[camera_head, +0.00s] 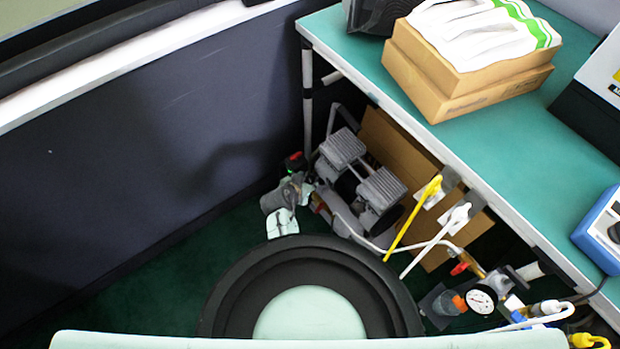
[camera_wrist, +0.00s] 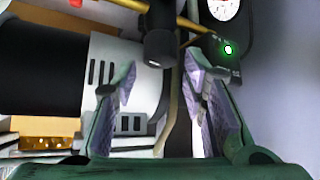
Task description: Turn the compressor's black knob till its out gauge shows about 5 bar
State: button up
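The compressor (camera_head: 362,185), with two grey ribbed heads, stands on the floor under the bench in the head view. In the wrist view a black knob (camera_wrist: 160,47) hangs below a brass pipe, just beyond and between my fingertips. My gripper (camera_wrist: 160,78) is open, one finger on each side of the knob's line, with a visible gap to each finger. A white gauge (camera_wrist: 226,8) with red marks is cut off by the top edge, and its reading cannot be told. In the head view my arm hides the knob and gauge.
A black box with a lit green lamp (camera_wrist: 228,49) sits right of the knob, close to my right finger. A dark wall panel (camera_head: 150,150) is left of the compressor. The teal bench (camera_head: 440,140) overhangs at right. Another gauge (camera_head: 481,298) with hoses stands at lower right.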

aim_at(309, 180)
jog(key=shift+x, duration=2.1)
jog(key=shift+c, duration=0.3)
jog(key=c, duration=0.8)
jog(key=shift+w+f+b, duration=0.1)
jog(key=shift+f+b, duration=0.1)
jog(key=shift+b, duration=0.35)
jog(key=shift+c, duration=0.2)
jog(key=shift+m+h+b, duration=0.3)
jog(key=shift+m+b, duration=0.05)
jog(key=shift+m, duration=0.05)
jog(key=shift+r, duration=0.2)
